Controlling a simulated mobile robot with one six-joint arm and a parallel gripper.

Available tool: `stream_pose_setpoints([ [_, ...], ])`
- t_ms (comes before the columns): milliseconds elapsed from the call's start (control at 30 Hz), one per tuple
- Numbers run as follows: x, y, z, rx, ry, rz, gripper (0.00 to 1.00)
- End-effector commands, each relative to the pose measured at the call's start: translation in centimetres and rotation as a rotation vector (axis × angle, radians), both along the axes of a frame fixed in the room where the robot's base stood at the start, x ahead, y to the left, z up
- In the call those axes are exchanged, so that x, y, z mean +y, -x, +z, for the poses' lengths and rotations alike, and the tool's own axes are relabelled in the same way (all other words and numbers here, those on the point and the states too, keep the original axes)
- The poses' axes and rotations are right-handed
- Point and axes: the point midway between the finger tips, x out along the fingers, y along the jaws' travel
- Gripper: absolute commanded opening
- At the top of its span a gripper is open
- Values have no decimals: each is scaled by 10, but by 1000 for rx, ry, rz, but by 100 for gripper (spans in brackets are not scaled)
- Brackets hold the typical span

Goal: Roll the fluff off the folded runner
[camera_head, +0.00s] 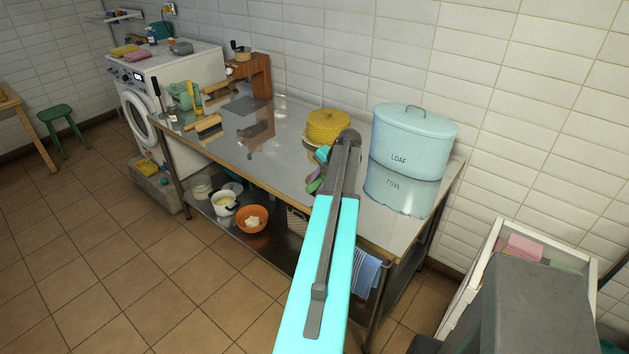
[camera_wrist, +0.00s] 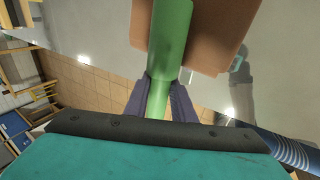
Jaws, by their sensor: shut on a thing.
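In the wrist view my gripper (camera_wrist: 161,88) is shut on a green handle (camera_wrist: 158,103), with a dark finger on each side of it. A wide tan-brown piece (camera_wrist: 215,35) lies beyond the handle; I cannot tell whether it is joined to the handle or lies behind it. I cannot make out the folded runner or any fluff for certain in either view.
On the steel table (camera_head: 275,150) a yellow round thing (camera_head: 327,124) and a pale blue LOAF bin (camera_head: 412,140) stand near the arm. Bottles and wooden things crowd its left end. Bowls (camera_head: 252,218) sit on the shelf below. A striped blue cloth (camera_head: 365,275) hangs at the right.

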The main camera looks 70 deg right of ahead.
Motion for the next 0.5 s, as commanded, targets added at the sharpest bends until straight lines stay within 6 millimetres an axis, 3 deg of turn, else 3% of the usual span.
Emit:
stream_pose_setpoints([
  [500, 8, 30, 2, 0, 1, 0, 5],
])
